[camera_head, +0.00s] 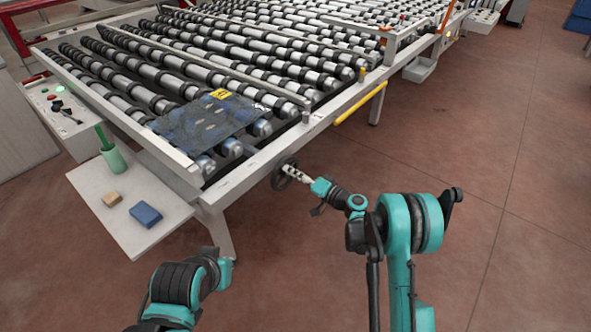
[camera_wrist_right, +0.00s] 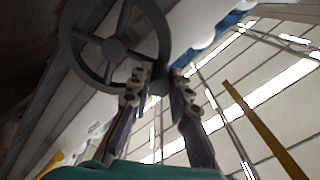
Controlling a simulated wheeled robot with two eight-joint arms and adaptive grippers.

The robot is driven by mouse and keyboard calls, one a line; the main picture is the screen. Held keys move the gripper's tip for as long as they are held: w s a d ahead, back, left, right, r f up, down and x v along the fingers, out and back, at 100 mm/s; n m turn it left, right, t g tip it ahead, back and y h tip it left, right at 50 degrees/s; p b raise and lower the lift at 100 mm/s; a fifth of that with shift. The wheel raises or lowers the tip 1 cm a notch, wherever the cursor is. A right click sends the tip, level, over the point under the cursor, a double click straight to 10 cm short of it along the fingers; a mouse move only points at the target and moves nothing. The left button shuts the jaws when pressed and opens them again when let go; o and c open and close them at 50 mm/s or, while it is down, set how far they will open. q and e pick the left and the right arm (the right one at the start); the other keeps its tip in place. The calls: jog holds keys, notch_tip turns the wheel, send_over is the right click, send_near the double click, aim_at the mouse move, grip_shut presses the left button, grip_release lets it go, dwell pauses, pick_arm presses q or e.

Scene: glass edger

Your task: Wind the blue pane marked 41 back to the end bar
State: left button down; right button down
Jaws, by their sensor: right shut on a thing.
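The blue pane (camera_head: 200,125) lies flat on the rollers at the conveyor's near end. It has a yellow label (camera_head: 220,94) and a small white mark too small to read. A long pale bar (camera_head: 122,112) runs along the conveyor's left end, close beside the pane's left edge; whether they touch I cannot tell. The dark handwheel (camera_head: 277,180) sits on the conveyor's near side; its spokes and hub show in the right wrist view (camera_wrist_right: 115,47). My right gripper (camera_head: 292,172) is shut on the handwheel, its fingers (camera_wrist_right: 158,90) at the rim's lower right. My left gripper is out of view.
A side shelf (camera_head: 125,225) holds a blue block (camera_head: 146,214), a tan block (camera_head: 112,198) and a green cup (camera_head: 114,160). A control panel (camera_head: 60,110) stands at left. A yellow bar (camera_head: 362,103) runs along the conveyor's near side. The floor at right is clear.

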jog(key=shift+s+a+f+n, duration=0.3)
jog(key=shift+s+n, duration=0.15)
jog(key=shift+n, duration=0.55)
jog(key=c, duration=1.4)
grip_release()
jog(key=v, duration=1.2)
